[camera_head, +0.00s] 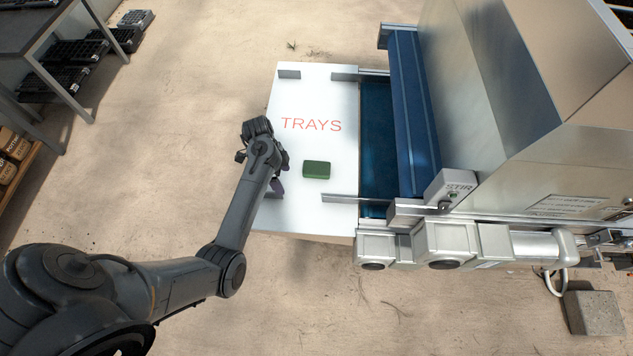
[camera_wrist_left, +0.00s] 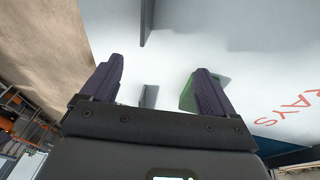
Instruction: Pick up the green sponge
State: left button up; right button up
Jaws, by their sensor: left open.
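The green sponge (camera_head: 316,169) lies flat on the white tray table (camera_head: 290,215) below the red word TRAYS. My left gripper (camera_head: 277,187) is to the left of the sponge, over the table's left edge. My right gripper is not in view.
The metal seeder with its blue belt (camera_head: 377,130) stands right of the table. A thin metal rail (camera_head: 340,198) lies just below the sponge, and short brackets stand at the table's back edge. Black trays (camera_head: 75,50) sit on a rack at far left.

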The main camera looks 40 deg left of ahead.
pick_arm(q)
jog(key=t+b, duration=0.2)
jog(key=b, duration=0.2)
send_near(315, 167)
jog(key=s, duration=0.1)
jog(key=shift+w+a+h, duration=0.1)
jog(key=shift+w+h, duration=0.15)
jog(key=shift+h, duration=0.05)
jog(key=x, duration=0.4)
jog(key=shift+f, duration=0.1)
jog(key=x, duration=0.1)
jog(key=b+x, duration=0.1)
jog(key=x, duration=0.2)
jog(key=shift+w+f+b, duration=0.15)
jog(key=shift+w+b, duration=0.15)
jog(key=shift+b, duration=0.1)
jog(key=shift+w+d+f, duration=0.1)
jog(key=shift+d+f, duration=0.15)
jog(key=shift+f, duration=0.2)
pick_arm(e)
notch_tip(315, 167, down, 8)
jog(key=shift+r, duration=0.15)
pick_arm(q)
jog(key=shift+f, duration=0.2)
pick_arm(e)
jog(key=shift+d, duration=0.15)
pick_arm(q)
jog(key=shift+c, duration=0.3)
jog(key=c, duration=1)
